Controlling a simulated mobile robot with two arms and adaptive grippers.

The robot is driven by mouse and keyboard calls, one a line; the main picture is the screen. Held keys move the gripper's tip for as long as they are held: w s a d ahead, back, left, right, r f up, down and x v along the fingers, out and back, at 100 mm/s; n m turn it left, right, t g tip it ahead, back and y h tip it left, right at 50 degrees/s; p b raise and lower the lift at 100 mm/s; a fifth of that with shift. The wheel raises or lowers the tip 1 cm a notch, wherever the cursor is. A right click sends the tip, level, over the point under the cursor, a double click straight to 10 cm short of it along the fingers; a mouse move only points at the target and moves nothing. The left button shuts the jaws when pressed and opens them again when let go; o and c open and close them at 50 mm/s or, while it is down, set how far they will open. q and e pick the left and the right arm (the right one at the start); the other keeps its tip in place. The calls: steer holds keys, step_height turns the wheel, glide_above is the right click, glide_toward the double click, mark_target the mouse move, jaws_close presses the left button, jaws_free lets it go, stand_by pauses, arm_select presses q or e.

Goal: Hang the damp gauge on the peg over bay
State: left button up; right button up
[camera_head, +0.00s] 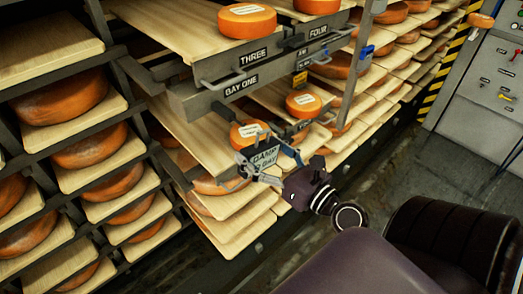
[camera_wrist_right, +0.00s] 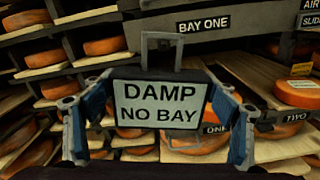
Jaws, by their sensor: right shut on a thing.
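The damp gauge (camera_head: 264,157) is a small dark-framed plate with a pale face. In the right wrist view the gauge (camera_wrist_right: 160,104) reads "DAMP NO BAY" and has a square loop handle on top. My right gripper (camera_head: 262,170) is shut on it, with one blue-sided finger at each side edge. The gauge is upright and faces the wrist camera, held in front of the shelves below the "BAY ONE" beam (camera_head: 242,85). That beam label also shows in the right wrist view (camera_wrist_right: 204,25), above and right of the gauge. I cannot make out a peg. My left gripper is not in view.
Racks of wooden boards (camera_head: 49,47) with orange cheese wheels (camera_head: 64,98) fill the left and back. A pulled-out board (camera_head: 195,130) and cheese wheels (camera_head: 304,104) sit close behind the gauge. A grey cabinet (camera_head: 480,85) stands at the right, with clear floor (camera_head: 400,160) before it.

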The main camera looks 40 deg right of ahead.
steer(key=shift+w, duration=0.5)
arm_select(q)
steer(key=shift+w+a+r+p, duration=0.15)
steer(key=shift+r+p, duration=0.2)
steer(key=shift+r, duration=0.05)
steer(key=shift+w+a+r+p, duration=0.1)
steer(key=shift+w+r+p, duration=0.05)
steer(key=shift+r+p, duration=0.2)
arm_select(e)
steer(key=w+f, duration=0.1)
steer(key=w, duration=0.7)
steer(key=shift+w+a+f, duration=0.25)
steer(key=shift+a+f, duration=0.1)
steer(key=shift+f, duration=0.05)
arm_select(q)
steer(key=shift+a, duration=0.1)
arm_select(e)
steer(key=o, duration=1.3)
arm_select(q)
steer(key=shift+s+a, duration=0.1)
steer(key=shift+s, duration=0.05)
arm_select(e)
steer(key=shift+o, duration=0.2)
steer(key=shift+f, duration=0.1)
